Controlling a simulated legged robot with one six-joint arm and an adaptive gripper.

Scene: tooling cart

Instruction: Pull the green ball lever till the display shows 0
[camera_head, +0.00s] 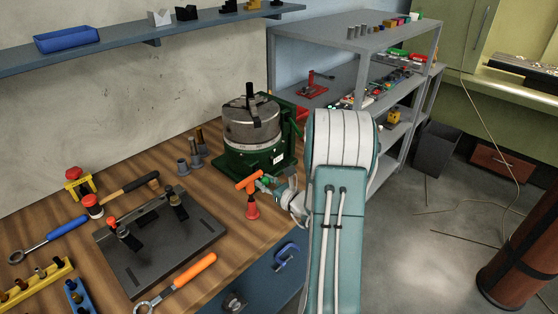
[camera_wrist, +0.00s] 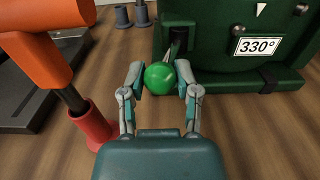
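The lever's green ball (camera_wrist: 160,78) sits at the front of a dark green machine base (camera_wrist: 226,50). Its rod runs back to the base, mostly hidden by the ball. The display (camera_wrist: 257,46) on the base reads 330°. My gripper (camera_wrist: 160,74) has one finger on each side of the ball, and the ball fills the gap between the fingertips. In the head view the machine (camera_head: 252,130), with a grey round chuck on top, stands at the bench's back right. My gripper (camera_head: 277,186) is low in front of it, partly hidden by my arm.
An orange-handled tool in a red holder (camera_wrist: 92,126) stands close to the left of my gripper; it also shows in the head view (camera_head: 251,208). Grey pegs (camera_head: 184,165) stand left of the machine. A dark fixture plate (camera_head: 150,262) lies further left on the wooden bench.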

